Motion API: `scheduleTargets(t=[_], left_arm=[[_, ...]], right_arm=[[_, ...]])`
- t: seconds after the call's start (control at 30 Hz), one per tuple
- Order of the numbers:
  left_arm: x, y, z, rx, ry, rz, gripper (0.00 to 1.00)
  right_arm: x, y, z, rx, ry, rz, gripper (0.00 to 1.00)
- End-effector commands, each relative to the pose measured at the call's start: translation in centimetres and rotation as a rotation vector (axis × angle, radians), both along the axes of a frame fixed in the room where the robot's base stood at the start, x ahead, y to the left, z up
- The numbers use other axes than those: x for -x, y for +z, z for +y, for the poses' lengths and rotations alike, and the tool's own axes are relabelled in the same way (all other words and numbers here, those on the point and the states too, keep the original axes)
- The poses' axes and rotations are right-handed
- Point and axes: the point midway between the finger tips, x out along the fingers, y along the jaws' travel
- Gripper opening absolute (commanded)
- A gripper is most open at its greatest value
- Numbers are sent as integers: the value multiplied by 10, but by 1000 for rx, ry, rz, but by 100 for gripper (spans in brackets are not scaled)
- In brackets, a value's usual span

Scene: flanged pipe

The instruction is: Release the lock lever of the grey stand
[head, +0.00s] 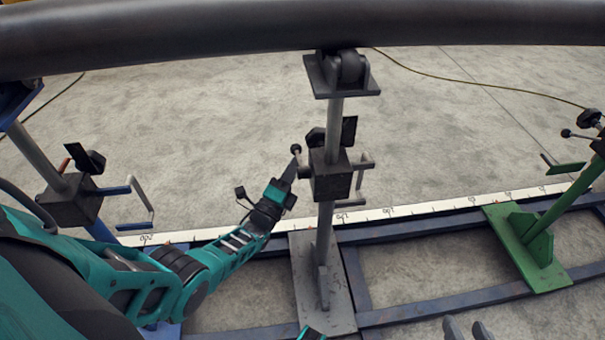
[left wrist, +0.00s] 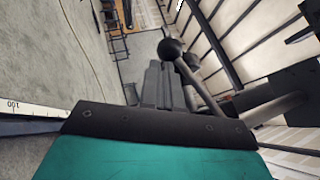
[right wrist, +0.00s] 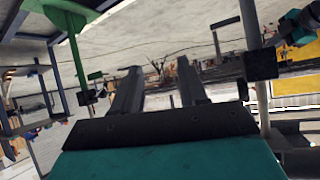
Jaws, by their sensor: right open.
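The grey stand (head: 330,215) rises in the middle of the head view. Its dark clamp block (head: 330,177) carries a lock lever with a black ball knob (head: 296,149) on its left side. My left gripper (head: 292,172) is beside the block, its fingertips close under the knob. In the left wrist view the knob (left wrist: 171,49) and its rod are just right of the fingertips (left wrist: 160,66). These fingers look closed together, with nothing clearly between them; whether they touch the lever is unclear. My right gripper (right wrist: 159,68) is open and empty in the right wrist view.
A dark pipe (head: 240,27) crosses above on the stand's roller head (head: 345,75). A crank handle (head: 362,172) sits right of the block. A blue stand (head: 72,200) is left, a green stand (head: 540,235) right. A white ruler strip (head: 420,207) and blue rails run along the floor.

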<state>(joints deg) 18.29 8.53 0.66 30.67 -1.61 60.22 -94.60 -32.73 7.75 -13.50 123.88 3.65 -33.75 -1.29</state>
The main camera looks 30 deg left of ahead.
Motion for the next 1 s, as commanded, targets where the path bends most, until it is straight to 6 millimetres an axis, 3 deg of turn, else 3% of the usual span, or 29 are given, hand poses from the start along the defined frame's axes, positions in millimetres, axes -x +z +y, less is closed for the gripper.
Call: scheduleTargets(t=[0.53,1.0], left_arm=[[-7,52,19,3,7,-7,0],[-9,85,23,-15,10,-33,0]], right_arm=[[2,15,-7,11,-13,-2,43],[5,7,-11,23,-15,7,43]])
